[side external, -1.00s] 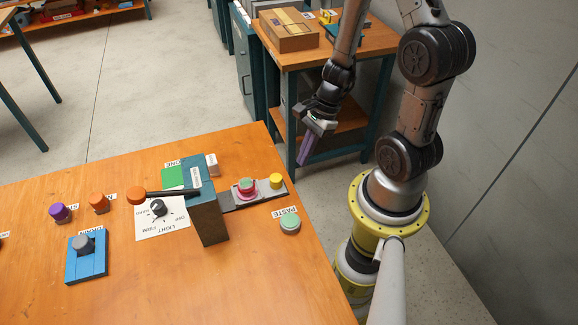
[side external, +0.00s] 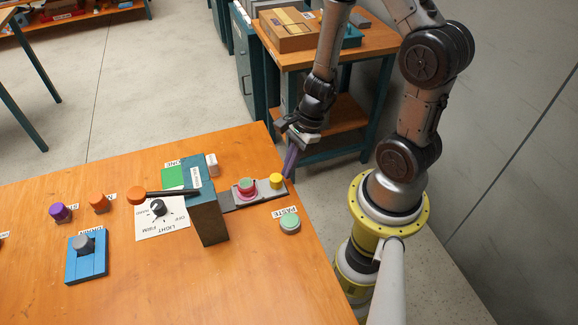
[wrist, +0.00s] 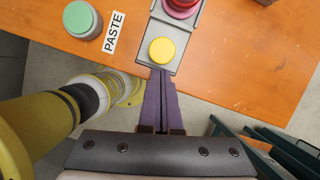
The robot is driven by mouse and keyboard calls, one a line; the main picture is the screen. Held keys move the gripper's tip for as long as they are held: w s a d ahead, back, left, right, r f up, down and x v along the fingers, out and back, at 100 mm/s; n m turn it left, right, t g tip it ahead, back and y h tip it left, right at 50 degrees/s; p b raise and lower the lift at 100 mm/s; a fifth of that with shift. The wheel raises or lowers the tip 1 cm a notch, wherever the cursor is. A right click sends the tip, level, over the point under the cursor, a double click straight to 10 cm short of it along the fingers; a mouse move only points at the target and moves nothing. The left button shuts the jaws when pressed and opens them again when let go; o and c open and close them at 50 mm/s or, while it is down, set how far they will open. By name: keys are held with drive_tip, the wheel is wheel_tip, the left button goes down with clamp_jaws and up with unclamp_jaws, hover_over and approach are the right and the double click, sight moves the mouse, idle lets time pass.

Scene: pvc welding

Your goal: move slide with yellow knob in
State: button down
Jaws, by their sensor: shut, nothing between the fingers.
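In the wrist view, the yellow knob (wrist: 161,50) lies just ahead of my fingertips. My gripper (side external: 288,176) has purple fingers, shut and empty. Its tips are at the outer end of the slide, beside the knob near the table edge. In the wrist view, the tips (wrist: 160,72) are close to the plate's end; I cannot tell whether they touch.
A green PASTE button (side external: 290,223) stands near the slide. An orange-knobbed lever (side external: 137,195) extends left from the box above a dial (side external: 158,208). A blue block with a grey knob (side external: 84,246) stands further left. The table's front is clear.

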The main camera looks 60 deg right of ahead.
drive_tip(key=w+a, duration=0.7)
drive_tip(key=shift+w+a, duration=0.35)
drive_tip(key=s+d, duration=0.1)
drive_tip(key=d, duration=0.1)
drive_tip(key=s+d, duration=0.1)
drive_tip(key=d, duration=0.1)
drive_tip(key=shift+s, duration=0.15)
drive_tip(key=v, duration=1)
wheel_tip(320, 180, up, 8)
drive_tip(key=n+t, duration=0.2)
drive_tip(key=n, duration=0.1)
hover_over(246, 179)
drive_tip(key=s+d, duration=0.4)
wheel_tip(246, 179, up, 5)
drive_tip(key=s+a+n+t+h, duration=0.1)
drive_tip(key=s+a+n, duration=0.15)
drive_tip(key=n, duration=0.35)
drive_tip(key=s+d+r+n+h, duration=0.2)
drive_tip(key=s+n, duration=0.7)
drive_tip(key=n, duration=0.6)
drive_tip(key=shift+s+d+r+h, duration=0.25)
drive_tip(key=shift+d+r+h, duration=0.15)
drive_tip(key=shift+d+r, duration=0.35)
